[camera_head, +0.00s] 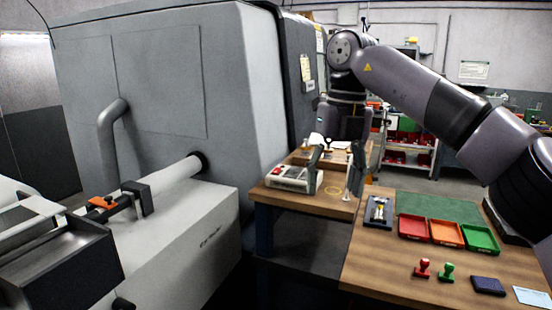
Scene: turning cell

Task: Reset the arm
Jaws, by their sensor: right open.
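My right arm (460,110) comes in from the right, bends at a high joint near the top middle and points down. My right gripper (334,178) hangs at its end above the wooden bench (330,205), with its fingers spread apart and nothing seen between them. One finger shows beside a white and red device (290,177); I cannot tell whether they touch. My left gripper is not in view.
A large grey machine (160,90) fills the left. On the nearer table (385,265) are a red tray (413,229), an orange tray (447,234), a green tray (480,239), a red stamp (423,270) and a green stamp (446,272). Shelves (408,158) stand behind.

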